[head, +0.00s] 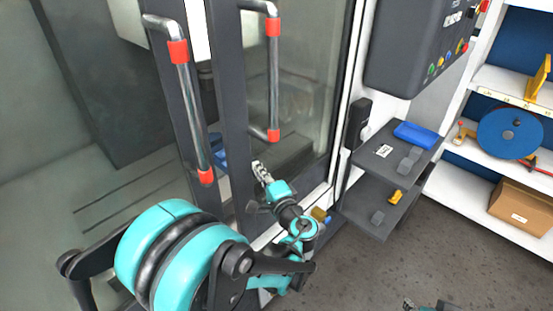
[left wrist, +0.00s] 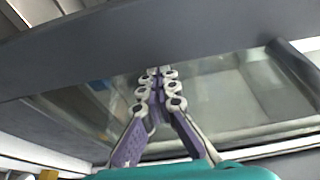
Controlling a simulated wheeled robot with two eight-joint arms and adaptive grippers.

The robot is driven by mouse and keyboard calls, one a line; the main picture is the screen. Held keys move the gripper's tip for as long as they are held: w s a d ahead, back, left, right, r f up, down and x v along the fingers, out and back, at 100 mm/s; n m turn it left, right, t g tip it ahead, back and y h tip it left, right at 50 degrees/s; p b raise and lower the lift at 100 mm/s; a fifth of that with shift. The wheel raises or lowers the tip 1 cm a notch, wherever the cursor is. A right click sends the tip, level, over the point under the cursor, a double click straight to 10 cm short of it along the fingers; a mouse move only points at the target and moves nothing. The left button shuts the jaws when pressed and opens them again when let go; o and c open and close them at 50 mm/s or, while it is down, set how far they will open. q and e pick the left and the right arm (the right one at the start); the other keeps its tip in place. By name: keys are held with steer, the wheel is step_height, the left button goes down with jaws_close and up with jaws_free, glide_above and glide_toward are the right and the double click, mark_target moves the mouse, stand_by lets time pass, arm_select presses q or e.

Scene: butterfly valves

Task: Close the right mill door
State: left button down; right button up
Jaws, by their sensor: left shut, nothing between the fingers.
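The right mill door (head: 236,110) has a dark frame, a glass pane and an upright metal handle (head: 274,80) with red ends. A narrow gap shows between it and the left door (head: 188,60), which has a similar handle (head: 188,110). My left gripper (head: 262,170) is shut and empty, low by the right door's frame, below its handle. In the left wrist view its fingertips (left wrist: 160,72) meet at a dark grey bar (left wrist: 190,35) with glass behind; I cannot tell if they touch it. My right gripper (head: 409,303) barely shows at the bottom edge.
A dark control panel (head: 415,45) with coloured buttons hangs to the right of the door. Below it are dark shelves (head: 370,195) with a blue tray (head: 413,135). A white rack with a cardboard box (head: 522,206) stands far right. Grey floor (head: 400,260) is open between.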

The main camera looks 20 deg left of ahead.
mark_target(242, 174)
arm_select(q)
steer(key=s, duration=0.1)
steer(key=s+a, duration=0.1)
steer(key=s, duration=0.2)
steer(key=shift+s+a, duration=0.3)
steer(key=shift+a, duration=0.05)
steer(key=shift+s, duration=0.1)
